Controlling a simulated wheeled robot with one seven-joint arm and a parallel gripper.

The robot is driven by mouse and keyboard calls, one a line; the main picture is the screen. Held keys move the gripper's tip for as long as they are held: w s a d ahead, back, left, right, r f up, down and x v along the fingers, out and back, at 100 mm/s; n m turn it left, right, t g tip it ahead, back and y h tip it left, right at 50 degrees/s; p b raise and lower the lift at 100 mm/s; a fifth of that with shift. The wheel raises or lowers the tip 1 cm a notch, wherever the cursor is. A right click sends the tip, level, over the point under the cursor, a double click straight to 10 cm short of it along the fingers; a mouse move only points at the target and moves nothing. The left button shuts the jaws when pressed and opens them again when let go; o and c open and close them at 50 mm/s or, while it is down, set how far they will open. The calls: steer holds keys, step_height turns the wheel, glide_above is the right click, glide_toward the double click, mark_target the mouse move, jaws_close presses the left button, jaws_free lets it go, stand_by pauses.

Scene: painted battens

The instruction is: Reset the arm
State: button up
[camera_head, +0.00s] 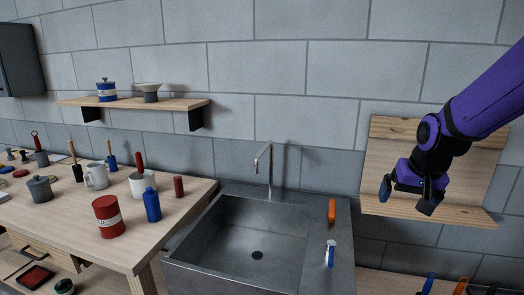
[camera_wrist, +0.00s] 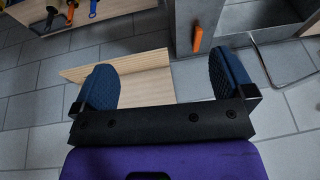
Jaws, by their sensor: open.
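My purple arm comes in from the right in the head view, and my gripper (camera_head: 406,198) hangs in front of a wooden wall board, above the right side of the counter. Its dark fingers point down and are apart, with nothing between them.
A wooden board with a ledge (camera_head: 386,165) is on the wall behind my gripper. A steel sink (camera_head: 225,240) with a tap (camera_head: 268,165) stands at the centre. A wooden table (camera_head: 150,235) at left holds a red can (camera_head: 108,216), blue bottle (camera_head: 152,205) and several other items. A shelf (camera_head: 150,103) hangs above.

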steer(key=s+a+r+n, duration=0.1)
steer(key=s+r, duration=0.2)
steer(key=s, duration=0.4)
steer(key=s+a+r+n+t, duration=0.1)
steer(key=s+r, duration=0.3)
steer(key=s, duration=0.3)
steer(key=s+a+r, duration=0.1)
steer(key=s+r, duration=0.3)
steer(key=s, duration=0.4)
steer(key=shift+n, duration=0.4)
